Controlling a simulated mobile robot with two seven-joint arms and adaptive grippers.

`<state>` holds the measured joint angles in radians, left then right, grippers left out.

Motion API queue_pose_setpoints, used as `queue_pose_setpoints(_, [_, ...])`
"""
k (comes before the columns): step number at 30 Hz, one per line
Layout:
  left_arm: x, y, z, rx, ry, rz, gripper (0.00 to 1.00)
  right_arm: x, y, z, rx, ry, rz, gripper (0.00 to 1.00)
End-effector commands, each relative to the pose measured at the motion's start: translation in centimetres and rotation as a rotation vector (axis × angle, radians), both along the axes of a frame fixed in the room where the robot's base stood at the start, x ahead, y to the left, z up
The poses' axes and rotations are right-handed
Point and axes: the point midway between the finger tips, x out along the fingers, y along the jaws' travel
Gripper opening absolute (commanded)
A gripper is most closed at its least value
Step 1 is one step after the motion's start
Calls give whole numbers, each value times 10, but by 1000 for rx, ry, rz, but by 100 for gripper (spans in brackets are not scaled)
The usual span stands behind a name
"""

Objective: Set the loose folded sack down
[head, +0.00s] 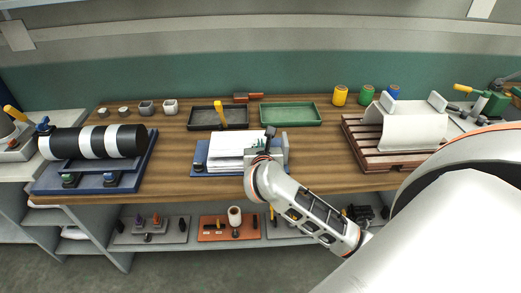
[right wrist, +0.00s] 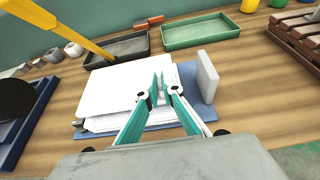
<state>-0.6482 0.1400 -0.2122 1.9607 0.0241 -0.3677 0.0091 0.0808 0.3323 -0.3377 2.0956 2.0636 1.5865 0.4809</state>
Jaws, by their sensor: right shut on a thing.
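A white folded sack (head: 238,143) lies over a pile of white sheets on a blue board (head: 203,171) at the middle of the wooden bench. In the right wrist view the sack (right wrist: 115,88) is the top layer, slightly askew to the sheets below. My right gripper (right wrist: 162,92) has its teal fingers close together at the sack's right edge, shut on it. In the head view this gripper (head: 264,150) is over the right part of the pile, partly hidden by its own wrist. I cannot tell whether the sack touches the pile everywhere. My left gripper is not in view.
A grey upright plate (right wrist: 207,76) stands at the board's right edge. Behind are a dark tray (head: 200,126) with a yellow handle (head: 218,112) and a green tray (head: 291,122). A striped roller (head: 110,142) stands left, a wooden pallet (head: 372,160) right.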

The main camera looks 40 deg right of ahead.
Motion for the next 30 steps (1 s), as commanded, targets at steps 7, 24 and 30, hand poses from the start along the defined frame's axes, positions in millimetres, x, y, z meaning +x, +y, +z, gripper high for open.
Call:
queue_pose_setpoints(7, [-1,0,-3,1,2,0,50,0,0,-20,-2,0,-1,0])
queue_pose_setpoints(24, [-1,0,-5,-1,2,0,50,-1,0,-22,-1,0,0,23])
queue_pose_setpoints(30, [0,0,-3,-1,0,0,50,0,0,-20,-1,0,0,23])
